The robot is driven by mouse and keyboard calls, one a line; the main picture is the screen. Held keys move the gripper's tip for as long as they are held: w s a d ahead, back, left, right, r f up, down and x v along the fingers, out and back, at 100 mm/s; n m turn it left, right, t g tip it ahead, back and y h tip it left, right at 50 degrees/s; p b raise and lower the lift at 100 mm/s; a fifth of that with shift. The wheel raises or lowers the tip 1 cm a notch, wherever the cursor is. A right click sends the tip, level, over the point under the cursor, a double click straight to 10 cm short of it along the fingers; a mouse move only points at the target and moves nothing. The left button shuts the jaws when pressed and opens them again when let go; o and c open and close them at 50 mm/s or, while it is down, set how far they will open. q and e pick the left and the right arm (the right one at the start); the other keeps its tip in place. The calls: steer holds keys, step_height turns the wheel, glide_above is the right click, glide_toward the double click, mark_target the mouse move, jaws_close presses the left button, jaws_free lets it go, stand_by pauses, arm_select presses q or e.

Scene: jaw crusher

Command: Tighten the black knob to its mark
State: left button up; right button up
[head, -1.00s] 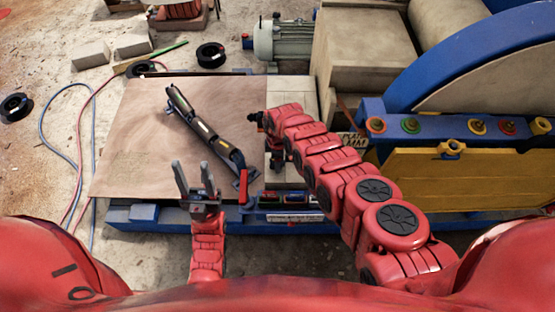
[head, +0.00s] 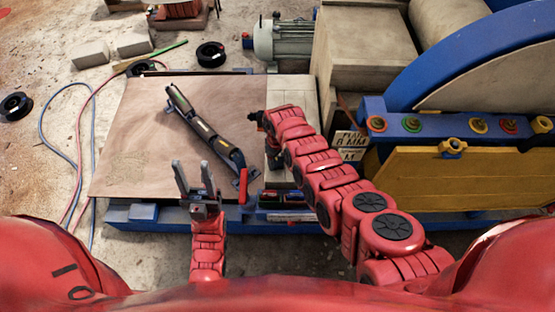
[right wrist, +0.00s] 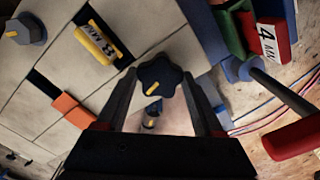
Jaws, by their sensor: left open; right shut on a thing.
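The black knob (right wrist: 160,77) is a dark lobed knob with a yellow line on its face, in the right wrist view. My right gripper (right wrist: 159,84) is shut on it, one finger on each side. The fixed mark cannot be told apart for certain. In the head view my right arm hides the knob. My left gripper (head: 192,170) is open and empty, its fingers pointing away over the front edge of the brown board (head: 135,165).
A black jointed bar (head: 205,130) lies across the board. A red lever (head: 243,186) stands right of my left gripper. Yellow guard (head: 430,185) is at right.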

steer(key=shift+f+m+b, duration=0.15)
steer(key=shift+m+b, duration=0.25)
steer(key=shift+m, duration=0.5)
steer(key=m+b, duration=0.1)
steer(key=m, duration=0.1)
steer(key=shift+m+b, duration=0.3)
steer(key=shift+b, duration=0.05)
steer(key=shift+a+m+b, duration=0.1)
steer(key=shift+m+b, duration=1.25)
steer(key=shift+m, duration=0.55)
steer(key=o, duration=1.4)
steer(key=shift+r, duration=0.2)
